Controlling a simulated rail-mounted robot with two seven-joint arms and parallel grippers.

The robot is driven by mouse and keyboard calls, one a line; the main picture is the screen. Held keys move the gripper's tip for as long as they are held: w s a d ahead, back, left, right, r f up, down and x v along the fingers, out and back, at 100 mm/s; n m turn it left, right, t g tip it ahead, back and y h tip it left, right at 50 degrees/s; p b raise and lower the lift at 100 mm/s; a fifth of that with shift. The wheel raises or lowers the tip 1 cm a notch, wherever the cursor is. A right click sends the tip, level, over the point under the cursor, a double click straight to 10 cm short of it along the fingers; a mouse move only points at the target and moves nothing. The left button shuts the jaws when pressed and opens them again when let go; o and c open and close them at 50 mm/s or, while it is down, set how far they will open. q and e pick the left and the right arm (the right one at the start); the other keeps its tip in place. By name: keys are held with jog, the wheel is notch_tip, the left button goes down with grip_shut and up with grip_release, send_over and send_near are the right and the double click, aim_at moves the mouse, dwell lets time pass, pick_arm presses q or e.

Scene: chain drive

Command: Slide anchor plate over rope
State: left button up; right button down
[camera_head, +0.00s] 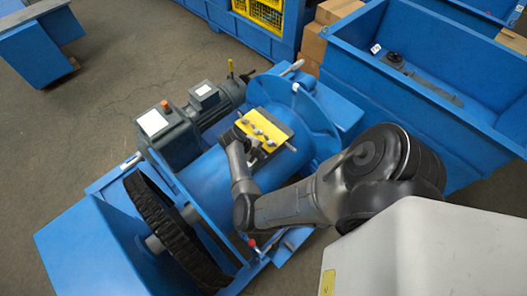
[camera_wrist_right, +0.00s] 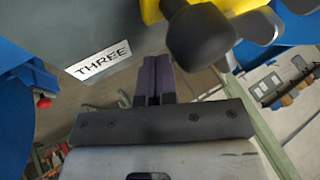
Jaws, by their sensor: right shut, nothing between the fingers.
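The yellow anchor plate (camera_head: 262,127) sits on a dark block on the blue drum (camera_head: 215,180), with several dark knobs on it. In the right wrist view a piece of yellow (camera_wrist_right: 240,8) shows at the top edge, with a large dark knob (camera_wrist_right: 200,38) in front of it. My right gripper (camera_head: 256,153) is beside the plate's near side in the head view. Its fingers (camera_wrist_right: 153,78) are shut with nothing between them, below the knob in the wrist view. I cannot make out the rope for certain. My left gripper is not in view.
A grey motor and gearbox (camera_head: 170,138) stand left of the drum, and a black chain wheel (camera_head: 165,225) is at the lower left. A large blue bin (camera_head: 440,95) is at the right. Open floor lies left.

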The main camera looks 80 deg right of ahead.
jog(key=w+a+r, duration=0.2)
jog(key=shift+w+a, duration=0.25)
jog(key=shift+w, duration=0.1)
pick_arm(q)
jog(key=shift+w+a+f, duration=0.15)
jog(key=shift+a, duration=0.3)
pick_arm(e)
jog(key=d+v, duration=0.1)
jog(key=v, duration=0.6)
jog(key=shift+a+r, duration=0.25)
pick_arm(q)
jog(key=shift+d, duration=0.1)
